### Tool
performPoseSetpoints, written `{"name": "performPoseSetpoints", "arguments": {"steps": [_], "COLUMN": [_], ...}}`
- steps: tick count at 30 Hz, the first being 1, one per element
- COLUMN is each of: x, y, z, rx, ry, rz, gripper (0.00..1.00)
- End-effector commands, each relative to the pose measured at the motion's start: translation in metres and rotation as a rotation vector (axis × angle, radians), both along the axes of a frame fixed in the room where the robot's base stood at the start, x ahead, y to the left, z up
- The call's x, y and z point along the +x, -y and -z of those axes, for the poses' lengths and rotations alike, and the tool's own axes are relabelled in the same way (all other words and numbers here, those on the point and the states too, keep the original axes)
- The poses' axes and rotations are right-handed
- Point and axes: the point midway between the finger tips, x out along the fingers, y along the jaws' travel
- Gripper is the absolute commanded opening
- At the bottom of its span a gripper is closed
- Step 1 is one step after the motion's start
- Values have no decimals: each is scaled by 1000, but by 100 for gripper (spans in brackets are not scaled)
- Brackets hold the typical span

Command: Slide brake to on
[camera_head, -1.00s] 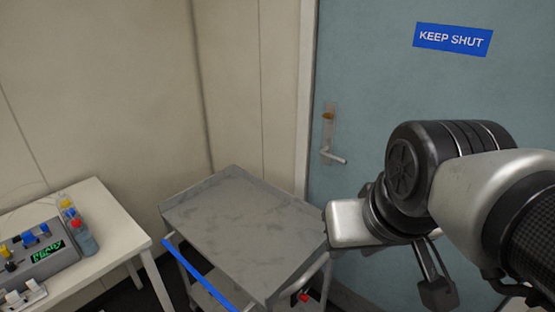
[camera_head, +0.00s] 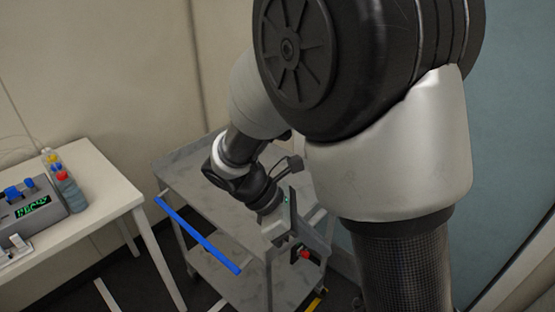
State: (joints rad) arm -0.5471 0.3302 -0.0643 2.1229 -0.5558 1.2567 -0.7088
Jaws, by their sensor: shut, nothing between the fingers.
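A grey trolley (camera_head: 190,165) stands beside the white table. A small red knob (camera_head: 305,254) on a dark plate shows at the trolley's right end, below its top; it looks like the brake slider. Its setting cannot be read from here. My gripper (camera_head: 284,243) is shut and empty, pointing down just left of the red knob. The fingertips are small and partly hidden, and I cannot tell whether they touch the knob or the trolley.
A blue handle bar (camera_head: 197,234) runs along the trolley's left front. A white table (camera_head: 95,205) on the left holds a grey device (camera_head: 60,205) with a green display and capped bottles (camera_head: 68,188). My arm covers much of the teal door (camera_head: 515,130).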

Motion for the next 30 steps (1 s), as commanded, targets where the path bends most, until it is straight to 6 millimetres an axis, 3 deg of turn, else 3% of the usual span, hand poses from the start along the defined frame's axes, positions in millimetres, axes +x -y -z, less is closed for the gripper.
{"name": "performPoseSetpoints", "arguments": {"steps": [1, 13, 21, 27, 30], "x": [4, 37, 45, 43, 41], "y": [-5, -46, -82, -102, -108], "z": [26, 161, 254, 308, 323], "rx": [-59, -565, -967, -1227, -1308], "ry": [-71, -599, -924, -1097, -1147], "rz": [-82, -676, -973, -1099, -1128], "gripper": [0, 0, 0, 0, 0]}}
